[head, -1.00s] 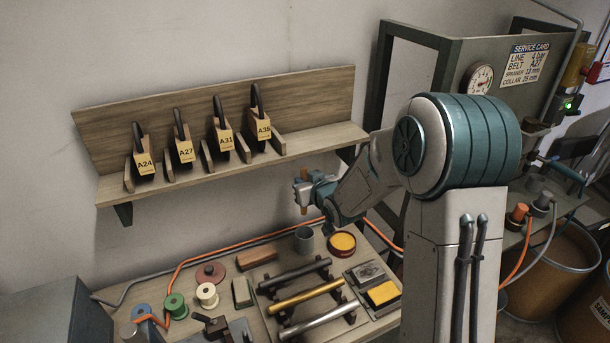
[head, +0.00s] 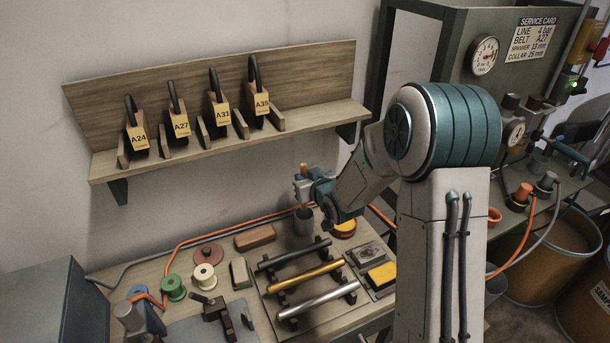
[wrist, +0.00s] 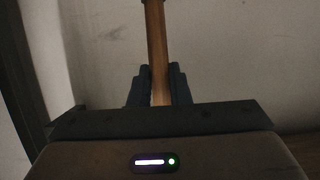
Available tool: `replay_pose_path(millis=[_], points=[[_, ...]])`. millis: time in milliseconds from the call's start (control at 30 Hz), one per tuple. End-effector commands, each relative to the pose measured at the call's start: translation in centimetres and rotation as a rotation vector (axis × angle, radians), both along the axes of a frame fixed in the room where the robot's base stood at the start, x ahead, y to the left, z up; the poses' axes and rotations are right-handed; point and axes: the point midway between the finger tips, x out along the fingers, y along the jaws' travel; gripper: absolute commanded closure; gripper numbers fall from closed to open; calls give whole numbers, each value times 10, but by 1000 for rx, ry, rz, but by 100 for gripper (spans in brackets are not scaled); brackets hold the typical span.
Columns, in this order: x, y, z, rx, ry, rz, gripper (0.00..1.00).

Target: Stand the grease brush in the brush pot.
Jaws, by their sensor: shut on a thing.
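The grease brush, with a brown wooden handle (head: 304,171), is upright in my gripper (head: 312,188). In the wrist view the handle (wrist: 156,50) runs up between the two dark jaws (wrist: 157,88), which are shut on it. The brush pot (head: 303,224) is a small grey cup at the back of the bench. My gripper is just above the pot, with the brush roughly over it. The lower end of the brush is close to the pot's rim; I cannot tell whether it is inside.
A yellow-filled round tin (head: 344,229) stands right of the pot, partly behind my wrist. A wooden block (head: 255,238) lies to the left. A rack with metal rollers (head: 318,283) is in front. A shelf with tagged tools (head: 220,145) hangs above. An orange hose (head: 215,240) runs behind.

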Motion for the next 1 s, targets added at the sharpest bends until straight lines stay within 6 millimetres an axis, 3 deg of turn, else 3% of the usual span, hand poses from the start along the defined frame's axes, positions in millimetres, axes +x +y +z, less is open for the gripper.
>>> replay_pose_path(millis=[700,1000], points=[[0,0,-54,-1,0,0,100],[0,0,-60,-1,0,0,100]])
